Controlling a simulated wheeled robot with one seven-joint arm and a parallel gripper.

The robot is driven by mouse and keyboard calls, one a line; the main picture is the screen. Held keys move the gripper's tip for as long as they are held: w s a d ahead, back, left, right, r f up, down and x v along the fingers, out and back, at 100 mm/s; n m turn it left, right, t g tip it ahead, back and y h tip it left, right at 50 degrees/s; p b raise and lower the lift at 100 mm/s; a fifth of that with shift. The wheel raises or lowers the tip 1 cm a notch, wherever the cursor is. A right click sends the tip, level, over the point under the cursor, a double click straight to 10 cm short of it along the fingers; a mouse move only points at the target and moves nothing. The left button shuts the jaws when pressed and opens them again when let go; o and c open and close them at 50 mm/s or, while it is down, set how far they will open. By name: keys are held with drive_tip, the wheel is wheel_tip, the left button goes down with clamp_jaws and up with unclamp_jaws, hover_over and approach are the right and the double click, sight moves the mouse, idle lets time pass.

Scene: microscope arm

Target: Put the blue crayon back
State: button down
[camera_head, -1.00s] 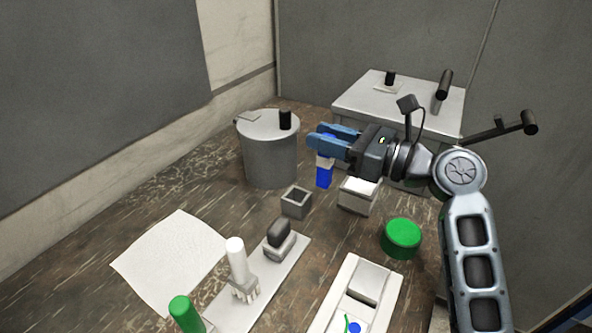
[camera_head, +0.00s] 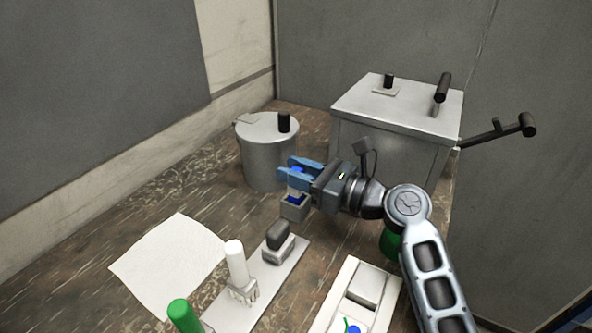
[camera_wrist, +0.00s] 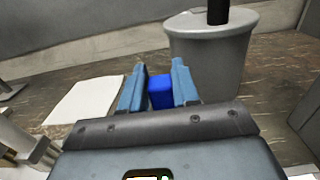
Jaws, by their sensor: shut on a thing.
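The blue crayon (camera_head: 296,198) hangs upright from my gripper (camera_head: 285,169), with a pale band around its middle. My gripper is shut on its upper part, and its blue top shows between the fingers in the wrist view (camera_wrist: 160,92). The crayon's lower end is at the opening of the small square grey holder (camera_head: 294,213). It looks to be over or just inside the rim; I cannot tell how deep. The holder is not visible in the wrist view.
A grey drum (camera_head: 262,165) stands close behind the gripper. A white sheet (camera_head: 168,262) lies at left. A rack (camera_head: 220,313) with a white and a green-topped item is in front. A pale box (camera_head: 392,137) stands behind; a green round object (camera_head: 389,244) is partly hidden by my arm.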

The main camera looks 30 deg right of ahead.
drive_tip(key=c, duration=0.8)
unclamp_jaws()
drive_tip(key=shift+f, duration=0.15)
drive_tip(key=shift+r, duration=0.2)
drive_tip(key=b+v, duration=0.1)
drive_tip(key=v, duration=1.1)
